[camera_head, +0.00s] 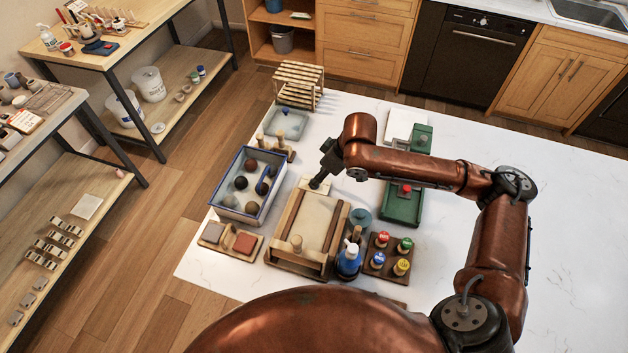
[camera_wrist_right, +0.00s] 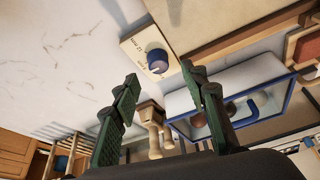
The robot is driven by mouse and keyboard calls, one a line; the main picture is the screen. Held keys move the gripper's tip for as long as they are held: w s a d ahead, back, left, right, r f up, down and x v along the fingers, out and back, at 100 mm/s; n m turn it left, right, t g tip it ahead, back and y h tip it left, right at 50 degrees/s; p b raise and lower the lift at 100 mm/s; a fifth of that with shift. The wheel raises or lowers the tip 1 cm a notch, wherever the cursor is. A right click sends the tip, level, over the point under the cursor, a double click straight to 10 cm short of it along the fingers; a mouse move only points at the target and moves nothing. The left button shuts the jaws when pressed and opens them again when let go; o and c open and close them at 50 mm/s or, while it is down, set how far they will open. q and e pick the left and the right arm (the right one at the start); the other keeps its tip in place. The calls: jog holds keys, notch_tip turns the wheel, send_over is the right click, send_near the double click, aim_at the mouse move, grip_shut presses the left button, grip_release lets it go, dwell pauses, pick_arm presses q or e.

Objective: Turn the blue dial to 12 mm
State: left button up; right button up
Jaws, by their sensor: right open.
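The blue dial (camera_wrist_right: 157,62) sits on a cream plate (camera_wrist_right: 134,46) with small dark markings, at the end of the wooden slab board (camera_head: 318,222). The markings are too small to read surely, so I cannot tell the dial's setting. In the right wrist view my right gripper (camera_wrist_right: 160,80) is open, its two fingers apart on either side of the dial's line, with nothing between them. In the head view the right gripper (camera_head: 317,182) hangs over the far end of the board and hides the dial. My left gripper is not in view.
Left of the board is a blue-rimmed tray (camera_head: 240,215) with several balls; wooden tools (camera_head: 277,146) stand behind it. Green box (camera_head: 402,207) lies to the right. A blue bottle (camera_head: 349,258) and a rack of coloured knobs (camera_head: 389,257) stand in front. The table's right side is clear.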

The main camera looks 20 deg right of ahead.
jog(key=x, duration=0.5)
jog(key=shift+w+b, duration=0.1)
jog(key=shift+b, duration=0.2)
jog(key=shift+r, duration=0.1)
grip_shut()
